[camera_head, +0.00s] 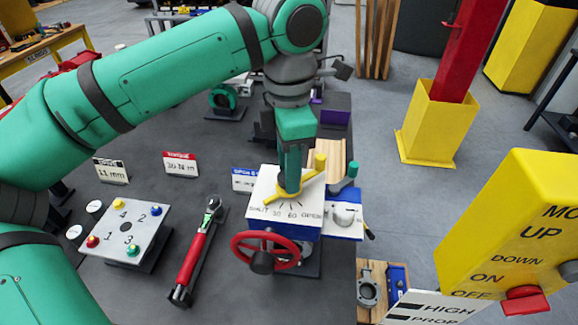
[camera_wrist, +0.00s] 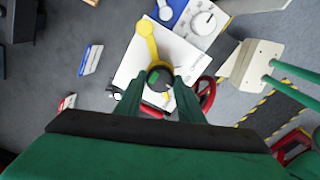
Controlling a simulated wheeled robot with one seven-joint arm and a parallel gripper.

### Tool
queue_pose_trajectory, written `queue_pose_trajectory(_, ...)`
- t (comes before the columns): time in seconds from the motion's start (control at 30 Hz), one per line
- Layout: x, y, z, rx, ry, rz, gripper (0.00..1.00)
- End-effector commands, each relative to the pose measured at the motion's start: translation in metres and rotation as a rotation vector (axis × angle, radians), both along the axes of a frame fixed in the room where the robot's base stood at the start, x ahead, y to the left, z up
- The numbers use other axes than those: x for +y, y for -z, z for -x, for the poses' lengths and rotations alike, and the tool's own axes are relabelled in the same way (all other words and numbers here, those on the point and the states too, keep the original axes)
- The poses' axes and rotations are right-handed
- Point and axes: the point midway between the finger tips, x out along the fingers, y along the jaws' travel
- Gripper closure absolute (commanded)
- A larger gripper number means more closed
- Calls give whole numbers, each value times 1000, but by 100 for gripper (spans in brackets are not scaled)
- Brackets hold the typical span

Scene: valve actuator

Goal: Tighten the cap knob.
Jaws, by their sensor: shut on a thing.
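The valve actuator is a white-topped box (camera_head: 258,208) with a scale printed on its top, including 30 and 60. A yellow pointer arm (camera_head: 307,180) lies across that top and ends in an upright yellow post; it also shows in the wrist view (camera_wrist: 148,42). My gripper (camera_head: 289,188) points down at the middle of the box. In the wrist view my gripper (camera_wrist: 158,90) has its fingers on either side of a dark round cap knob (camera_wrist: 158,74) with a green mark, and is shut on it. My fingers hide the knob in the head view.
A red handwheel (camera_head: 240,248) stands at the box's front. A red torque wrench (camera_head: 192,258) and a numbered bolt plate (camera_head: 125,222) lie to the left. A yellow control box (camera_head: 520,230) stands at the right. Small signs (camera_head: 180,163) stand behind.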

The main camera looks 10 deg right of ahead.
Motion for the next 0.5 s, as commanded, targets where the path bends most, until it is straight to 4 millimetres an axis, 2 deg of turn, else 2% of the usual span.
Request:
queue_pose_trajectory(0.37,0,-1,0,0,4,0,88)
queue_pose_trajectory(0.4,0,-1,0,0,4,0,56)
queue_pose_trajectory(0.43,0,-1,0,0,3,0,49)
queue_pose_trajectory(0.5,0,-1,0,0,3,0,47)
